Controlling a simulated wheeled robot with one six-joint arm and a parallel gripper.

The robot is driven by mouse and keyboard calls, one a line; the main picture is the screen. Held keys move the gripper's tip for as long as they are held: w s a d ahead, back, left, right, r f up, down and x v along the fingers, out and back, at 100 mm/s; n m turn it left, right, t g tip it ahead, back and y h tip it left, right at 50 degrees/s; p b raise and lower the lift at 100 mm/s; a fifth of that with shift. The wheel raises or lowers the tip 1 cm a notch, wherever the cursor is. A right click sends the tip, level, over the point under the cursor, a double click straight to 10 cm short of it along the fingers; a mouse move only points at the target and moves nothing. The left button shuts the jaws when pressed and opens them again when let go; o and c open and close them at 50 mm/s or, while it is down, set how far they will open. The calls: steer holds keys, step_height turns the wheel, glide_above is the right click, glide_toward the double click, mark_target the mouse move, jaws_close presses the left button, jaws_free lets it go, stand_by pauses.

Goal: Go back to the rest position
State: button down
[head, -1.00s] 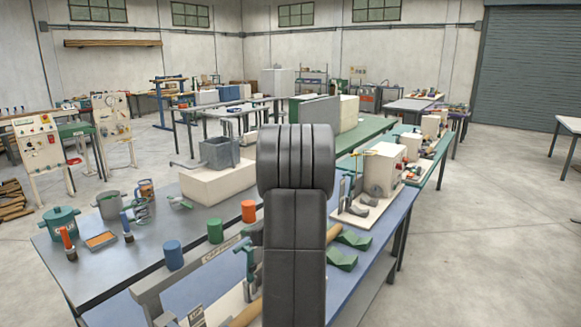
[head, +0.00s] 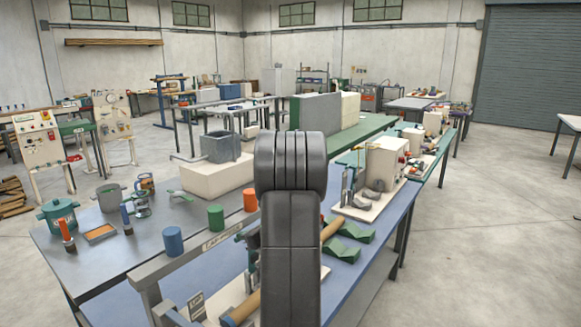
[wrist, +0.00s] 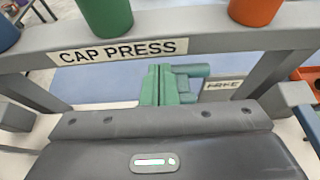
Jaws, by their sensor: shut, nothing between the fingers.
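My arm (head: 290,230) stands upright in the middle of the head view, in front of the blue bench, and hides part of it. My gripper (wrist: 157,82) shows in the wrist view, with its dark body across the bottom and its jaws shut and empty. It is in front of the grey crossbar (wrist: 225,35) labelled CAP PRESS, with teal parts close behind the fingers. In the head view the gripper is hidden behind my arm.
Blue (head: 173,240), green (head: 215,217) and orange (head: 250,200) cylinders stand near the crossbar. Green V-shaped blocks (head: 352,232) and a cream box machine (head: 385,163) are to the right. A grey bench (head: 140,235) with pots is to the left. The floor (head: 480,240) at right is clear.

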steer(key=shift+r, duration=0.4)
steer(key=s+d+r+p, duration=0.25)
steer(key=r+p, duration=0.35)
steer(key=r, duration=0.3)
steer(key=w+a+f+b, duration=0.3)
steer(key=f+b, duration=0.4)
steer(key=f, duration=0.4)
steer(key=s+d+f+b, duration=0.4)
steer(key=s+d+b, duration=0.25)
steer(key=d, duration=0.25)
steer(key=s+d+f+t+y+b, duration=0.1)
steer(key=f+y+b, duration=0.1)
steer(key=b, duration=0.5)
steer(key=s+d+f+t+y+b, duration=0.1)
steer(key=f+t+y+b, duration=0.1)
steer(key=b, duration=0.5)
steer(key=s+d+f+t+y+b, duration=0.1)
steer(key=d+f+t+y+b, duration=0.1)
steer(key=f+b, duration=0.4)
steer(key=shift+s+d+y+b, duration=0.1)
steer(key=shift+y+b, duration=0.6)
steer(key=shift+b, duration=0.1)
steer(key=shift+f+t, duration=0.1)
steer(key=shift+t, duration=0.2)
